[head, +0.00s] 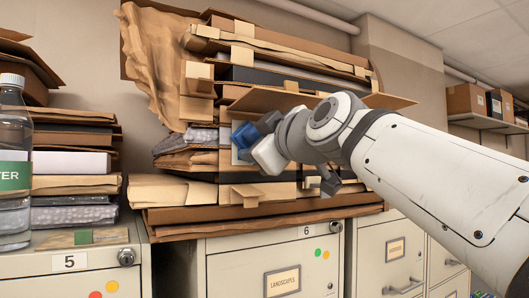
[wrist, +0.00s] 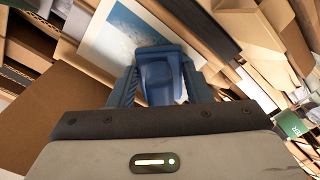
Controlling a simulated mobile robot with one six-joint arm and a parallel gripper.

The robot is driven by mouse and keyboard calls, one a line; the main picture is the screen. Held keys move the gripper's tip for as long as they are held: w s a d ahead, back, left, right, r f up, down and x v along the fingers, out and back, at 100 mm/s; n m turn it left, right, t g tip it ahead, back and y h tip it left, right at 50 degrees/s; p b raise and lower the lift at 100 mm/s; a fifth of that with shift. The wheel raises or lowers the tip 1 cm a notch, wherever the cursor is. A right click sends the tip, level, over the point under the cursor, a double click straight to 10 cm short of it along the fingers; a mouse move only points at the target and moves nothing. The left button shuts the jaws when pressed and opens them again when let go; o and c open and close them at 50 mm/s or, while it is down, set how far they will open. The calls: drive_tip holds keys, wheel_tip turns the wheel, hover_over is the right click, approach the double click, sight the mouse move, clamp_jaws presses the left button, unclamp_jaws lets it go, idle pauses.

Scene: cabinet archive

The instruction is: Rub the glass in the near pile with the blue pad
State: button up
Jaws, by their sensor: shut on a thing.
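My gripper (head: 250,136) reaches from the right to the front of the near pile of flat parcels and folders. In the wrist view its two blue fingers (wrist: 160,88) are shut on the blue pad (wrist: 160,72). The pad also shows as a dark blue block in the head view (head: 243,135). A glazed picture (wrist: 115,35) with a white border and blue image lies just beyond the pad in the wrist view. The pad overlaps its lower edge there; I cannot tell whether they touch. In the head view the picture is mostly hidden behind my gripper.
The pile stands on filing cabinets (head: 240,257), with cardboard sheets jutting out around the gripper. A brown board (wrist: 65,110) lies left of the fingers in the wrist view. A water bottle (head: 12,165) and another stack (head: 75,160) stand at the left.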

drive_tip(key=w+d+b, duration=0.3)
drive_tip(key=d+b, duration=0.1)
drive_tip(key=d, duration=0.1)
drive_tip(key=shift+w+d, duration=0.4)
drive_tip(key=shift+f, duration=0.1)
idle(0.3)
drive_tip(key=shift+b+v, duration=1.75)
drive_tip(key=shift+v, duration=1.25)
drive_tip(key=shift+s, duration=0.1)
drive_tip(key=b+v, duration=0.1)
drive_tip(key=v, duration=0.1)
drive_tip(key=shift+s+d, duration=0.3)
